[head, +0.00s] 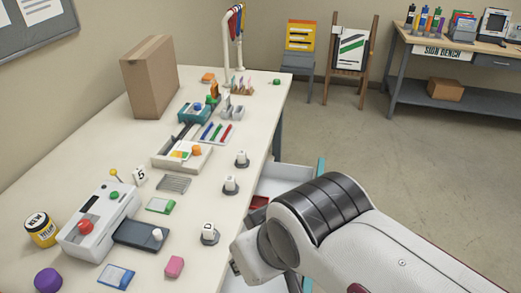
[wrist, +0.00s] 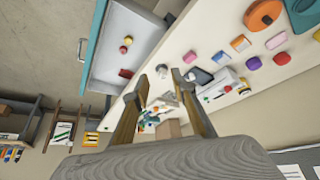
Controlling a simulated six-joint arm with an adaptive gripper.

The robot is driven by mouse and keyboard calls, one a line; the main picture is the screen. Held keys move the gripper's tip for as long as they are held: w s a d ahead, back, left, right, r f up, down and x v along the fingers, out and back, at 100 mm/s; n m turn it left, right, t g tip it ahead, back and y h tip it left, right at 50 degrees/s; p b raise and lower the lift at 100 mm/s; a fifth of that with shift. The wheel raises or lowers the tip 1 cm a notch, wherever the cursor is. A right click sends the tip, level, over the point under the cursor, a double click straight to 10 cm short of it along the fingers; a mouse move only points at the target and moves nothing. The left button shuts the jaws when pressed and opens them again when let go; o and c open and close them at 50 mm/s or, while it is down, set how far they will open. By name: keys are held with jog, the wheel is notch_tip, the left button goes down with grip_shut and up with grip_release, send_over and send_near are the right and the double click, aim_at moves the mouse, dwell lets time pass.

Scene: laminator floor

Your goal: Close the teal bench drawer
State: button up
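The bench drawer (head: 290,173) is pulled out from the side of the white workbench, with its teal front (head: 321,170) away from the bench. My arm hides much of the drawer in the head view. In the wrist view the open drawer (wrist: 113,62) is at upper left, its teal front (wrist: 95,42) and a pale handle (wrist: 82,50) facing left. Small red and yellow items lie inside. My gripper (wrist: 157,80) is open and empty, its two fingers apart. The drawer appears to the upper left of the fingers. In the head view the gripper is hidden.
The workbench top (head: 110,175) holds a cardboard box (head: 149,75), a white machine (head: 98,220), small posts and trays. The floor (head: 420,165) right of the drawer is clear.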

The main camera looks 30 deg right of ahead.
grip_shut()
jog(key=w+d+f+m+y, duration=0.1)
jog(key=w+d+f+m, duration=0.3)
jog(key=d+f, duration=0.8)
jog(key=w+d+f+m+y, duration=0.1)
jog(key=w+d+f+m, duration=0.25)
jog(key=d+f, duration=0.8)
jog(key=w+d+f+m+y, duration=0.1)
jog(key=w+d+f+m, duration=0.45)
jog(key=d, duration=1.25)
jog(key=w+d+f+n+t+h, duration=0.1)
jog(key=w+d+n+h, duration=0.1)
jog(key=d+n, duration=0.3)
jog(key=d, duration=0.3)
jog(key=shift+w+d+f+t, duration=0.15)
jog(key=shift+w+f+t, duration=0.15)
jog(key=shift+t, duration=0.1)
